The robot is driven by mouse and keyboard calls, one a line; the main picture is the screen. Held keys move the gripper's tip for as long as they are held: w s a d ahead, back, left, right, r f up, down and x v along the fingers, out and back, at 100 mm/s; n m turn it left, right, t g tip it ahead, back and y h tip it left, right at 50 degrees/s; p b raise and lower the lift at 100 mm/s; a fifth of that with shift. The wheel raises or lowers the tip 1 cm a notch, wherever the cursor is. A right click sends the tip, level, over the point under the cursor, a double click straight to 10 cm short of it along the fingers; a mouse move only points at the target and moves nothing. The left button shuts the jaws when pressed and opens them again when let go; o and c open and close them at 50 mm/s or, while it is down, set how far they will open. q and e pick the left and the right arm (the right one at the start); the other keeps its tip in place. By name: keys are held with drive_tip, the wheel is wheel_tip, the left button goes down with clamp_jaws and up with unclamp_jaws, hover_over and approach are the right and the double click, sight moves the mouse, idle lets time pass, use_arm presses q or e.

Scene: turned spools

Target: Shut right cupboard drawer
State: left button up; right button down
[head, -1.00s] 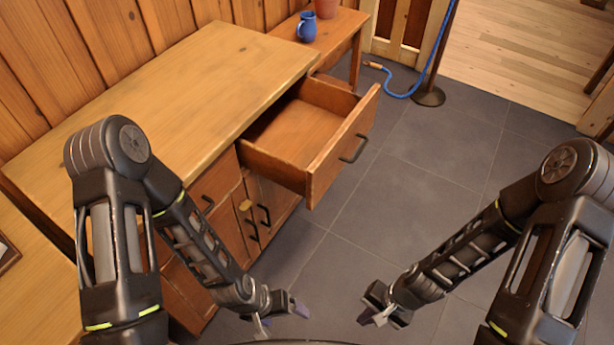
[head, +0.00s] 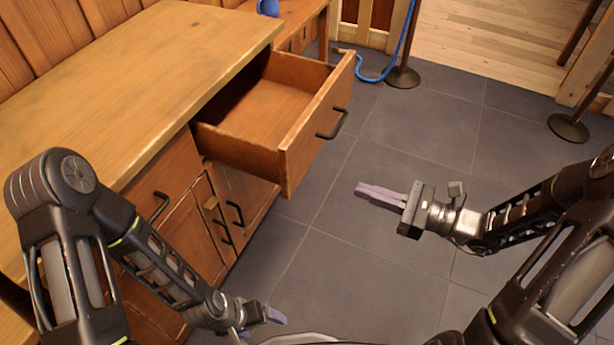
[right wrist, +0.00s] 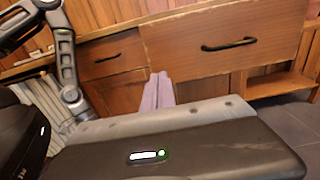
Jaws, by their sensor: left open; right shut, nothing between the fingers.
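The right cupboard drawer (head: 318,125) is pulled well out of the wooden cupboard (head: 150,60), and its inside looks empty. Its front carries a black handle (head: 333,125). In the right wrist view the drawer front (right wrist: 225,45) fills the upper right, with its handle (right wrist: 229,45) across it. My right gripper (head: 380,195) is shut and empty, pointing left, in front of the drawer and apart from it. Its closed fingers also show in the right wrist view (right wrist: 157,92). My left gripper (head: 262,325) is open, low by the cupboard's front, partly cut off by the bottom edge.
The left drawer (head: 160,185) and the doors below it (head: 225,215) are shut. A side table (head: 300,20) with a blue jug (head: 268,7) stands beyond the cupboard. Posts with a blue rope (head: 375,78) stand at the back. The grey floor before the drawer is clear.

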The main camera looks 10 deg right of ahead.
sight(216, 136)
drive_tip(key=shift+r, duration=0.15)
drive_tip(key=b+x, duration=0.1)
drive_tip(key=x, duration=1.3)
drive_tip(key=shift+b, duration=0.3)
drive_tip(key=shift+a, duration=0.1)
drive_tip(key=b+x, duration=0.4)
drive_tip(key=x, duration=1.9)
drive_tip(key=shift+w+a, duration=0.3)
drive_tip(key=shift+a, duration=0.1)
drive_tip(key=shift+r, duration=0.2)
